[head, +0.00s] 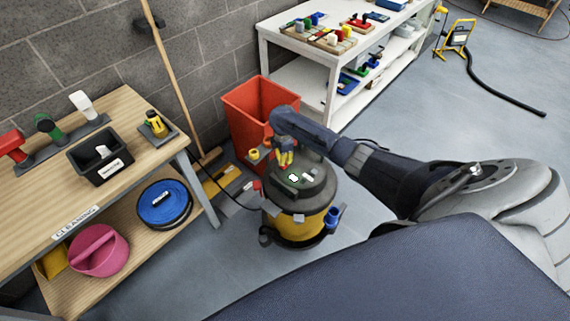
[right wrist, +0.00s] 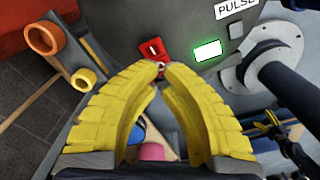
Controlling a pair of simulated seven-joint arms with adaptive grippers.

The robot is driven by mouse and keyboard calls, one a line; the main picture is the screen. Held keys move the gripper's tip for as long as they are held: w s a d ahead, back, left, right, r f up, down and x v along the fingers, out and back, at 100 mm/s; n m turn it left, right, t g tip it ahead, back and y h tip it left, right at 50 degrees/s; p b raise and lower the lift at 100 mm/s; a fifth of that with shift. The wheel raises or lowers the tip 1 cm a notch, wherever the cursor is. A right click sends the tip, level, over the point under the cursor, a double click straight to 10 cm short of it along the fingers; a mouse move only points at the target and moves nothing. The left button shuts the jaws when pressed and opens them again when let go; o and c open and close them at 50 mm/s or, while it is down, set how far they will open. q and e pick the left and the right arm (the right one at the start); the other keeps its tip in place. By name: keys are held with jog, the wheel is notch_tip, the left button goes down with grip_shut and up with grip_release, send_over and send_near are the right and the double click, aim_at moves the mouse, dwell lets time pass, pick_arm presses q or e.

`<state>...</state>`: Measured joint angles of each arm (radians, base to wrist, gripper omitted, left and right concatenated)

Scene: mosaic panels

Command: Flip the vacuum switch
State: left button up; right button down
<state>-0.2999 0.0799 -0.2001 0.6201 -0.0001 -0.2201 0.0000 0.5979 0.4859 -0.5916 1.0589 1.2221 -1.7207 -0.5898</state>
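The vacuum (head: 290,224) is a yellow and black drum with a dark lid, standing on the floor in the head view. A red switch (right wrist: 151,50) with a white mark sits on the lid in the right wrist view. A lit green-white rectangle (right wrist: 207,51) is beside it. My right gripper (head: 287,160) is over the lid. In the right wrist view its yellow fingertips (right wrist: 160,72) come together just below the red switch, with nothing clearly held. I cannot tell whether they touch the switch. My left gripper is out of view.
A red bin (head: 258,106) stands behind the vacuum. A wooden cleaning bench (head: 130,110) is at left, with a blue hose coil (head: 164,203) and pink bucket (head: 98,252) below. A white shelf (head: 290,55) stands behind.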

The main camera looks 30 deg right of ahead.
jog(key=shift+r, duration=1.85)
